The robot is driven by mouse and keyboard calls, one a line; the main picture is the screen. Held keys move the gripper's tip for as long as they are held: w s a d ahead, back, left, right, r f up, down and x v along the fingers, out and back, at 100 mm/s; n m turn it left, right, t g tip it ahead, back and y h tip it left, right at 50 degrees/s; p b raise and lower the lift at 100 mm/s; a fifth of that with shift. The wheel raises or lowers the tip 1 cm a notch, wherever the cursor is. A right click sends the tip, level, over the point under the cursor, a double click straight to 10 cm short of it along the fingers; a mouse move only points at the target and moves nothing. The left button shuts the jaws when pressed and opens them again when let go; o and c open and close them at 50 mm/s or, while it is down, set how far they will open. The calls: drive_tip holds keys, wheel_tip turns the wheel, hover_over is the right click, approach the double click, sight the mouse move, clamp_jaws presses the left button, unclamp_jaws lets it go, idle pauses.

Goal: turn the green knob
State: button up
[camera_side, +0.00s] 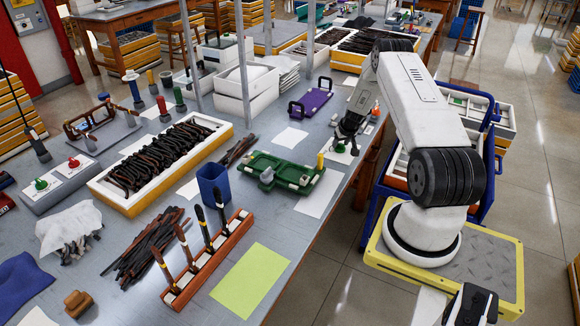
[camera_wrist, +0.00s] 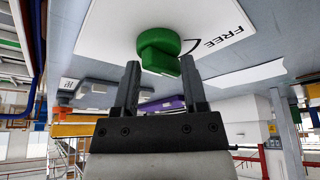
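The green knob (camera_wrist: 158,50) sits on a white plate (camera_wrist: 105,25) with the printed word "FREE" in the wrist view. It has a round base and a raised grip bar. My gripper (camera_wrist: 160,66) is open, its two dark fingers apart, with the fingertips at either side of the knob's near part. I cannot tell whether they touch it. In the side view my gripper (camera_side: 346,136) points down over the small green knob (camera_side: 340,148) at the table's right edge. Its fingers are too small there to judge.
A green tray (camera_side: 285,172) lies just left of my gripper, and a purple tray (camera_side: 311,103) lies behind it. White paper (camera_side: 319,194) lies in front.

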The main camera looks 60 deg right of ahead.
drive_tip(key=shift+r, duration=0.1)
drive_tip(key=v, duration=0.8)
drive_tip(key=w+a+r+n, duration=0.1)
drive_tip(key=w+a+r, duration=0.2)
drive_tip(key=a, duration=0.5)
drive_tip(key=w+a+r+n+y, duration=0.1)
drive_tip(key=w+a+r, duration=0.2)
drive_tip(key=a, duration=0.5)
drive_tip(key=w+a+r+n+y, duration=0.1)
drive_tip(key=w+a+r, duration=0.2)
drive_tip(key=a, duration=0.5)
drive_tip(key=shift+w+a+r+n, duration=0.15)
drive_tip(key=shift+a+r+n, duration=0.05)
drive_tip(key=shift+r+n, duration=0.25)
